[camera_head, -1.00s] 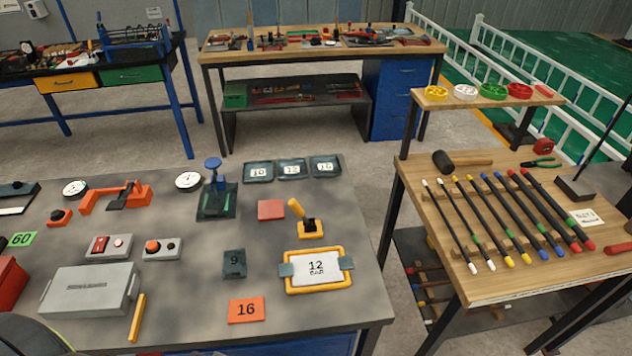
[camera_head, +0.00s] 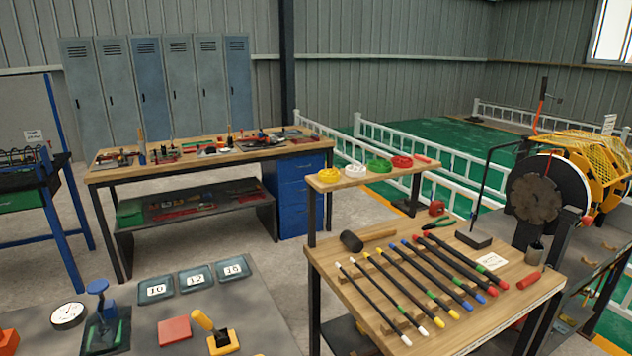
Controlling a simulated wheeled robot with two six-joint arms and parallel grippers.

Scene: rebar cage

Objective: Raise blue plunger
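The blue plunger (camera_head: 98,288) is a round blue knob on a short stem, standing upright on a dark green base block (camera_head: 104,331). It is at the lower left of the head view, on the grey table (camera_head: 262,313). Part of the base is near the bottom edge of the view. Neither of my grippers shows in this view, so nothing of mine is seen touching the plunger.
A round dial (camera_head: 68,315) is left of the plunger. Number plates (camera_head: 196,279), a red block (camera_head: 174,331) and a yellow-handled lever (camera_head: 212,330) are right of it. A wooden table (camera_head: 400,290) with several rods stands right, beside a wheeled machine (camera_head: 548,195).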

